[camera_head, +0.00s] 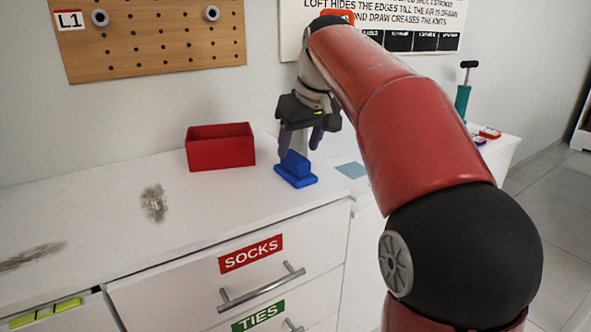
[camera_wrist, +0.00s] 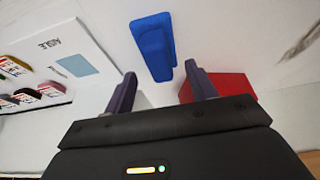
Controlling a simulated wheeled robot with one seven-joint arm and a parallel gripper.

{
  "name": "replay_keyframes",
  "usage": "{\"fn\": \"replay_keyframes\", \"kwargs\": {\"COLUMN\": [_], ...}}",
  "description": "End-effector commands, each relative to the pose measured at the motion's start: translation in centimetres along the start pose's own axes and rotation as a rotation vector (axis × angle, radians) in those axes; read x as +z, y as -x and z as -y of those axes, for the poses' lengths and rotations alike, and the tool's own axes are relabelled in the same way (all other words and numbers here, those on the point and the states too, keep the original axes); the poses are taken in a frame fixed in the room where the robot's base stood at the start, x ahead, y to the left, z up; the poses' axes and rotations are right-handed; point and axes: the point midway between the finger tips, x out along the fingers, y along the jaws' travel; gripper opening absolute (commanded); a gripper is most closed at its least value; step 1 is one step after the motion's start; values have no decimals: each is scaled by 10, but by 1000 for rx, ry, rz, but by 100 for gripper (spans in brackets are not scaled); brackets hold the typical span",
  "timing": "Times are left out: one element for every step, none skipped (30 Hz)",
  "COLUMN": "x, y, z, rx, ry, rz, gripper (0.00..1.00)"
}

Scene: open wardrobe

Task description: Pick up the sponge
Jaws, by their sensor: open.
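A blue sponge-like block with a wider flat base and a narrower raised part (camera_head: 296,170) sits on the white dresser top, right of the red box. It also shows in the wrist view (camera_wrist: 153,46), just beyond and between the fingertips. My gripper (camera_head: 300,142) is open and empty, pointing down, and appears just above and behind the block in the head view. In the wrist view its two dark fingers (camera_wrist: 159,84) are spread apart. Nothing lies between the fingers that I can see. I cannot tell the exact gap between the fingertips and the block.
A red open box (camera_head: 220,147) stands left of the block, close to one finger in the wrist view. Dark smudges (camera_head: 154,203) mark the dresser top. A teal pump (camera_head: 463,95) stands at the far right. The front drawers (camera_head: 240,272) are labelled.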

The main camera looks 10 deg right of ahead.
Motion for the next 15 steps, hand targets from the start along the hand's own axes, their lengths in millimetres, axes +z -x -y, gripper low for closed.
{"fn": "replay_keyframes", "kwargs": {"x": [-1, -1, -2, -4, -4, -4, -4, -4, -4, -4, -4, -4, -5, -5, -5], "y": [-8, -13, -20, -24, -28, -34, -38, -41, -44, -46, -47, -47, -48, -48, -47], "z": [0, -1, -1, -1, -2, -2, -1, -2, -1, -1, -1, -1, -2, -2, -2], "rx": [-1, -1, -1, -1, -1, -1, -1, 0, 0, 0, 0, 0, 0, 0, 1], "ry": [0, 0, 0, 0, 0, 0, 0, 0, 0, 0, 0, 0, 0, 0, 0], "rz": [3, 3, 4, 3, 2, 3, 2, 1, 1, 1, 1, 0, 0, 0, 0], "gripper": [56, 56, 56, 56, 56, 56, 56, 56, 56, 56, 56, 56, 56, 56, 56]}}
